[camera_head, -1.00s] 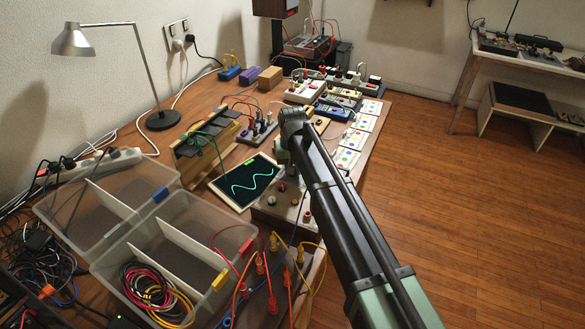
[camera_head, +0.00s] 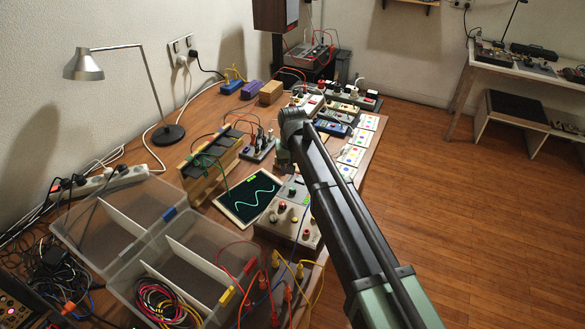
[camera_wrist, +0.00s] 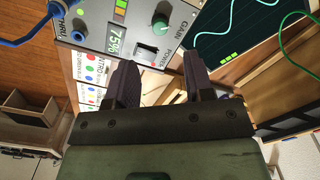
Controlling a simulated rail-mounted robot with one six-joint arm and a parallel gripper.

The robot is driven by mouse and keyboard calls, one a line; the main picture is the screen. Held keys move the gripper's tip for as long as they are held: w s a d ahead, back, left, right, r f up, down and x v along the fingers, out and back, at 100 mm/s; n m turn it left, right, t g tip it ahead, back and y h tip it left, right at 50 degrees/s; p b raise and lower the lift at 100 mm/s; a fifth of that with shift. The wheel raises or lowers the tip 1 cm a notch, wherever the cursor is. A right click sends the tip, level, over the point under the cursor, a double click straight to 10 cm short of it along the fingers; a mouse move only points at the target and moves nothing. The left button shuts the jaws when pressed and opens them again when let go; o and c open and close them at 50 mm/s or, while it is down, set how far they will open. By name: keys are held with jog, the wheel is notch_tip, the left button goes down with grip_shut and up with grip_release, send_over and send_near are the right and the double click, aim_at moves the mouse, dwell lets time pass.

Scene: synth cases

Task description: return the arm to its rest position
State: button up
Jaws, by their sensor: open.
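My arm (camera_head: 345,225) reaches from the lower right over the right side of the workbench. Beyond the fingers is a grey panel box (camera_wrist: 125,25) marked GAIN and POWER, with a lit 75% display. It also shows in the head view (camera_head: 308,238), beside the screen with a green wave (camera_head: 247,197). I cannot tell how far the fingers are from it.
Clear bins (camera_head: 128,247) with cables fill the front left of the bench. A desk lamp (camera_head: 168,134), a power strip (camera_head: 105,183) and several boxes stand farther back. Cards (camera_head: 352,155) line the right edge. The wooden floor (camera_head: 460,220) to the right is open.

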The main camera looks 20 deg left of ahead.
notch_tip(320, 180, up, 3)
jog(key=shift+f+p, duration=0.2)
jog(key=shift+p, duration=0.3)
jog(key=s+d+m, duration=0.2)
jog(key=s+d, duration=0.4)
jog(key=d, duration=0.8)
jog(key=s+d+m, duration=0.2)
jog(key=s+d, duration=0.4)
jog(key=d, duration=0.9)
jog(key=s+d+m, duration=0.1)
jog(key=s+d, duration=0.4)
jog(key=d, duration=1)
jog(key=shift+s+d+m, duration=0.15)
jog(key=shift+s+m, duration=0.25)
